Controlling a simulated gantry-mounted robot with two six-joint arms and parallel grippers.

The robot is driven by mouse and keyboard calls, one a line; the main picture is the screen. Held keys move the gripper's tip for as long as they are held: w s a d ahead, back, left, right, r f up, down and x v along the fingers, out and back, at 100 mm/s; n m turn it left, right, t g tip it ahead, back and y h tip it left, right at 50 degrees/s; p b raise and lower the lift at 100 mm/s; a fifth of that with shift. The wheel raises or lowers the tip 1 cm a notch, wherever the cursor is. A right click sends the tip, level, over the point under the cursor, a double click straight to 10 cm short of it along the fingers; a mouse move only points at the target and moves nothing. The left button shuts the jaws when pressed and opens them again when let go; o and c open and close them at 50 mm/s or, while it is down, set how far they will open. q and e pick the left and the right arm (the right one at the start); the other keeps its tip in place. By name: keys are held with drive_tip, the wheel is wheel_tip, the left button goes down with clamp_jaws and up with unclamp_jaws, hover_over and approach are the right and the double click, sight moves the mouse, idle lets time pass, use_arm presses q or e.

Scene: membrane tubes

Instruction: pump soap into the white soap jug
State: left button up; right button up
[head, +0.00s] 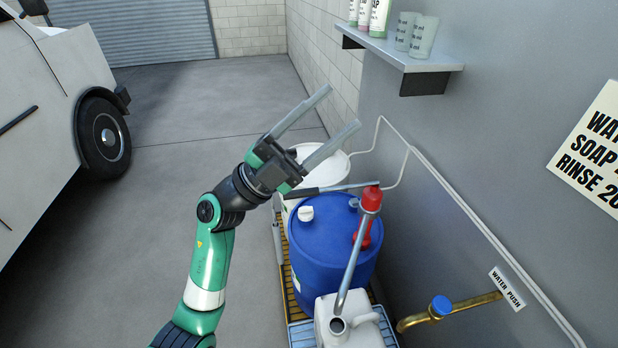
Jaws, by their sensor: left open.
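A white jug (325,308) stands on a blue grated stand at the bottom centre, its round mouth facing up. A blue drum (325,240) stands just behind it. A red pump (369,200) rises from the drum top; a long grey spout (352,268) slopes down from it to the jug's mouth. A thin lever (340,188) with a dark grip reaches left from the pump over the drum. My left gripper (343,108) is open and empty, its fingers pointing up-right above the drum and lever. I cannot tell its exact height. My right gripper is not in view.
A white drum (338,168) stands behind the blue one. A brass tap (455,308) with a blue button sticks out from the right wall. A shelf (410,62) holds bottles and cups. A white vehicle (40,110) is at left. The floor between is clear.

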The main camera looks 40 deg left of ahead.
use_arm(q)
drive_tip(key=w+a+f+n+g+y, duration=0.1)
drive_tip(key=w+a+f+y, duration=0.15)
drive_tip(key=f, duration=0.25)
drive_tip(key=w+a+f+n+g+y, duration=0.1)
drive_tip(key=w+a+f+y, duration=0.15)
drive_tip(key=f, duration=0.35)
drive_tip(key=n+g+y+p, duration=0.1)
drive_tip(key=n+g+y, duration=0.35)
drive_tip(key=y, duration=0.25)
approach(301, 193)
drive_tip(key=shift+n+t+h, duration=0.3)
drive_tip(key=shift+n+t, duration=0.05)
drive_tip(key=shift+t, duration=0.2)
drive_tip(key=b+x, duration=0.1)
drive_tip(key=x, duration=0.2)
drive_tip(key=f+b+x, duration=0.1)
drive_tip(key=b+x, duration=0.1)
drive_tip(key=x, duration=0.2)
drive_tip(key=a+f+b+x, duration=0.1)
drive_tip(key=b+x, duration=0.1)
drive_tip(key=x, duration=0.1)
drive_tip(key=shift+w+d, duration=0.15)
drive_tip(key=shift+w, duration=0.1)
clamp_jaws()
